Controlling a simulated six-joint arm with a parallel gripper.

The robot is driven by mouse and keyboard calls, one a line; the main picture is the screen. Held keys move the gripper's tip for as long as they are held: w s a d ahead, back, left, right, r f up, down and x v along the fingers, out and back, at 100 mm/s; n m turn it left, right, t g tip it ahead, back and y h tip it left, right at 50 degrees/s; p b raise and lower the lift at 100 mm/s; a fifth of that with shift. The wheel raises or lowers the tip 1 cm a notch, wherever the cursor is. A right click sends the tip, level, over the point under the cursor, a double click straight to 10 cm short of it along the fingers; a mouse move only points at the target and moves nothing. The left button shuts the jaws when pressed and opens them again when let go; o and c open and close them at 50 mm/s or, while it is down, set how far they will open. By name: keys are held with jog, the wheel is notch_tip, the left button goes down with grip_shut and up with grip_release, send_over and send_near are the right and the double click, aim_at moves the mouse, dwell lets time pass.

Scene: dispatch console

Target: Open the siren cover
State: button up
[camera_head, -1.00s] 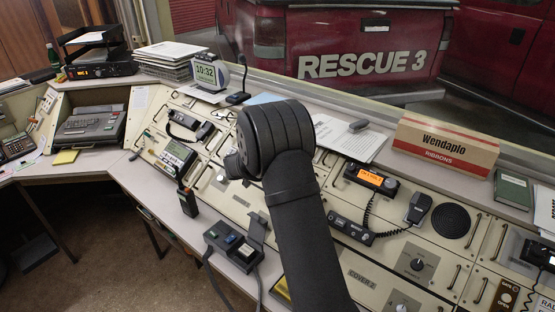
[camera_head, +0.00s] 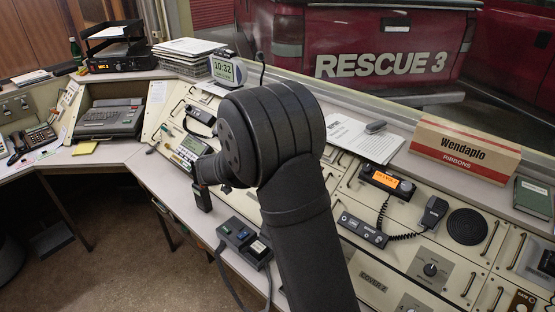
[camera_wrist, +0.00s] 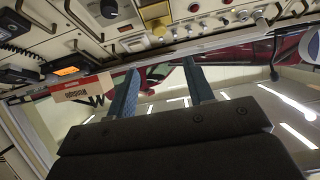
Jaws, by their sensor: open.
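My gripper (camera_wrist: 160,68) shows in the wrist view as two blue-grey fingers, parted and with nothing between them. I cannot pick out the siren cover for certain in either view. In the wrist view, a yellow block (camera_wrist: 155,12) sits on the cream console panel at the top, beyond the fingertips and apart from them. Beside it are a red round button (camera_wrist: 193,8) and a row of knobs. No label there is readable.
In the head view, a radio with an orange display (camera_head: 387,180), a handset (camera_head: 433,213) and a round speaker (camera_head: 467,226) sit right of my arm. A Wendaplo ribbons box (camera_head: 464,151) stands on the ledge. A black unit with a cable (camera_head: 243,241) lies at the console's front.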

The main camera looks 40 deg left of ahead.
jog(key=v, duration=0.2)
jog(key=shift+s+r, duration=0.15)
jog(key=shift+s, duration=0.1)
jog(key=shift+w, duration=0.1)
jog(key=x, duration=1.7)
jog(key=shift+f, duration=0.35)
jog(key=shift+s+f, duration=0.15)
jog(key=shift+s, duration=0.15)
